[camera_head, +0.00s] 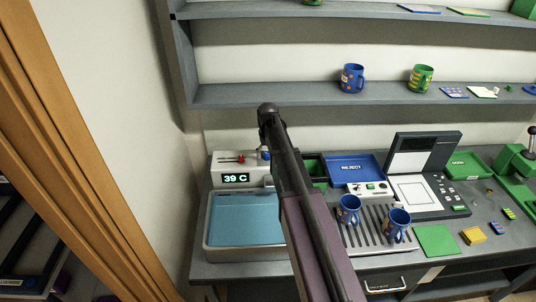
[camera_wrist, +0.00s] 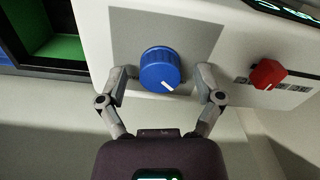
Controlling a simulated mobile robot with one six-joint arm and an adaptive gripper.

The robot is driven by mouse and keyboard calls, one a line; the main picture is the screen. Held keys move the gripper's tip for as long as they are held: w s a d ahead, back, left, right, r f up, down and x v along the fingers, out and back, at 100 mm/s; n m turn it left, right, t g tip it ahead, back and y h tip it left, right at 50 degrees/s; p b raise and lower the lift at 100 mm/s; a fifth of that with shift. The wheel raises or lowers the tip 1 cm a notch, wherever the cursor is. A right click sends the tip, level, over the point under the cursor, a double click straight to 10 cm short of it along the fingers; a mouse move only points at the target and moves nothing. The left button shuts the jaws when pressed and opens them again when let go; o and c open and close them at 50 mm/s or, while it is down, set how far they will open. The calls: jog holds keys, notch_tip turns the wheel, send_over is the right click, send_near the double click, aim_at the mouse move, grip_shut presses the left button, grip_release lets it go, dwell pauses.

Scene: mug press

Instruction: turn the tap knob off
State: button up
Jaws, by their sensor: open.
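A pale tap unit (camera_head: 226,164) stands on the bench in the head view, with a display (camera_head: 236,178) reading 39 C. A round blue knob (camera_wrist: 159,68) with a white pointer mark sits on its face in the wrist view. The mark points to the lower right of that picture. A red knob (camera_wrist: 266,73) is to its right there, and also shows in the head view (camera_head: 240,159). My gripper (camera_wrist: 164,76) is open, with one finger on each side of the blue knob. I cannot tell whether the fingers touch it.
A basin of blue water (camera_head: 245,215) lies in front of the unit. A blue REJECT tray (camera_head: 355,168) and two blue mugs (camera_head: 348,208) (camera_head: 396,224) on a slatted rack are to the right. A shelf (camera_head: 290,93) runs above. My arm hides part of the bench.

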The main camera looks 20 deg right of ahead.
aim_at(268, 154)
jog(key=shift+m, duration=0.3)
jog(key=m, duration=0.9)
jog(key=shift+r+m, duration=0.3)
notch_tip(268, 154, up, 14)
jog(key=f+p, duration=0.1)
jog(key=p, duration=1.3)
jog(key=s+a+f+n+b, duration=0.5)
jog(key=s+f+b, duration=0.4)
jog(key=s, duration=0.3)
jog(key=s+a+f+n+b, duration=0.5)
jog(key=s+f+b, duration=0.3)
jog(key=s, duration=0.4)
jog(key=shift+s+f+n+b, duration=0.3)
jog(key=shift+f+n+b, duration=0.1)
jog(key=shift+b, duration=0.25)
dwell(1.4)
